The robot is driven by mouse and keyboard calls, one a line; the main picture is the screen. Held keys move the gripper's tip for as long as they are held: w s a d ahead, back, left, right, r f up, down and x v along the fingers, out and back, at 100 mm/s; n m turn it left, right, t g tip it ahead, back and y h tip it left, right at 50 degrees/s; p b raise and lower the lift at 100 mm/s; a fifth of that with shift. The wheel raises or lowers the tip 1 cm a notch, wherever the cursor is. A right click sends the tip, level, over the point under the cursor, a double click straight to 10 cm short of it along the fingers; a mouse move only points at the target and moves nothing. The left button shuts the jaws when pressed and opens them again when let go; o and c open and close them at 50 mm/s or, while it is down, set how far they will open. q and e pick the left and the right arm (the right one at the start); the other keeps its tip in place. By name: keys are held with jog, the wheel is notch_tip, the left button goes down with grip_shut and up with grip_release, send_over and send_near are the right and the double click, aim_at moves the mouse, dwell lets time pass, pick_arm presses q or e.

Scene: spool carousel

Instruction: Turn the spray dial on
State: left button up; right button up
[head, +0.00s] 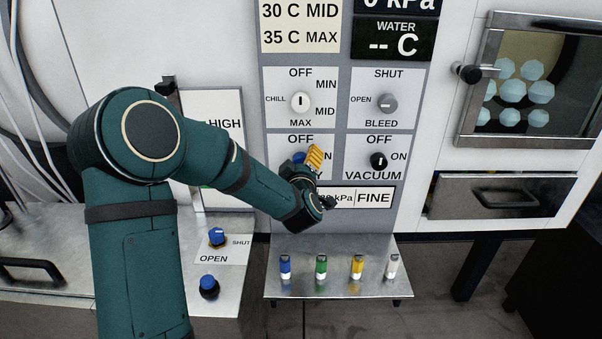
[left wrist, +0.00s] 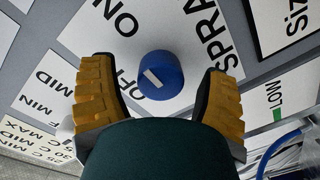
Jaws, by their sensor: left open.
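In the left wrist view the mark lies on the side towards the OFF label (left wrist: 125,84); the ON label (left wrist: 126,22) is farther up. In the head view the blue dial (head: 298,158) is partly hidden by my left gripper (head: 310,158). The left gripper is open, its yellow fingers on either side of the dial, with a visible gap on each side. Whether the fingertips reach down around the knob is unclear. My right gripper is out of view.
The chill dial (head: 300,103) is just above, the bleed dial (head: 387,104) up and right, and the black vacuum dial (head: 379,161) to the right. A drawer (head: 505,197) is at the right.

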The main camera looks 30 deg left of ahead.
pick_arm(q)
jog(key=v, duration=1.1)
jog(key=shift+s, duration=0.2)
jog(key=shift+r, duration=0.1)
